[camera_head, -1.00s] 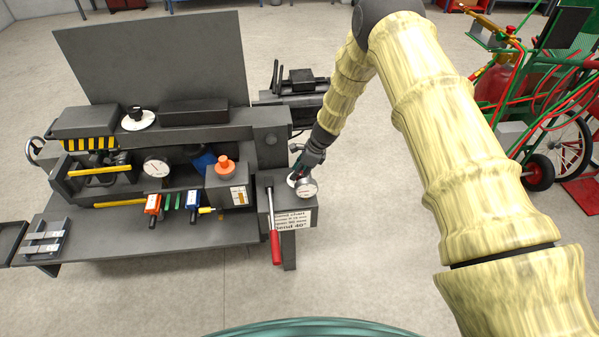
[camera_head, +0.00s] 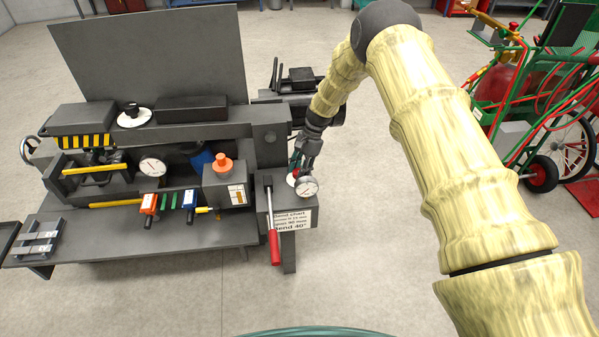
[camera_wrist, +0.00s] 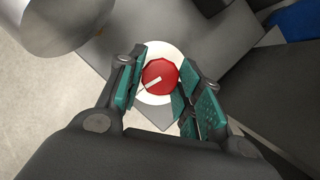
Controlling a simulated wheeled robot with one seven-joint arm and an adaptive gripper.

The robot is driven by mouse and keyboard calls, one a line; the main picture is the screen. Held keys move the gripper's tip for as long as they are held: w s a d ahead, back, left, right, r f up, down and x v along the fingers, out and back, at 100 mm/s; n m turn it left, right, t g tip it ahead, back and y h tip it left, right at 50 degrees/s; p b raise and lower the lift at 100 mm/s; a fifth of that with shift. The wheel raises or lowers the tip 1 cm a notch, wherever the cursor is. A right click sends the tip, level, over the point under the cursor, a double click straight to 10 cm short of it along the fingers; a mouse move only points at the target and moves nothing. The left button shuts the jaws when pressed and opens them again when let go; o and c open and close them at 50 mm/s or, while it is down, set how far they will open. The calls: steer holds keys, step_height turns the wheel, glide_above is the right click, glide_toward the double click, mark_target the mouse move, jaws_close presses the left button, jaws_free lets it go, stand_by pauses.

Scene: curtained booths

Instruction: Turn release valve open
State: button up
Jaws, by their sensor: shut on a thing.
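The release valve is a round red knob (camera_wrist: 160,75) with a pale pointer line, on a white disc (camera_wrist: 164,115) in the wrist view. The pointer line slants from the knob's middle toward lower left. My gripper (camera_wrist: 155,88) has its teal-padded fingers on both sides of the knob, shut on it. In the head view my gripper (camera_head: 298,168) reaches down to the small grey pedestal (camera_head: 264,218) at the bench's right end. There the fingers mostly hide the knob, and a bit of white disc (camera_head: 291,180) shows.
A red-handled lever (camera_head: 274,246) and a bend chart sign (camera_head: 294,220) are at the pedestal's front. The bench (camera_head: 130,240) holds several tools to the left. A cart (camera_head: 540,130) stands far right.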

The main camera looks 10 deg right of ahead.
steer(key=shift+n, duration=0.6)
steer(key=o, duration=1)
steer(key=shift+r, duration=0.1)
steer(key=v, duration=1.1)
steer(key=shift+w+r, duration=0.25)
steer(key=shift+r, duration=0.15)
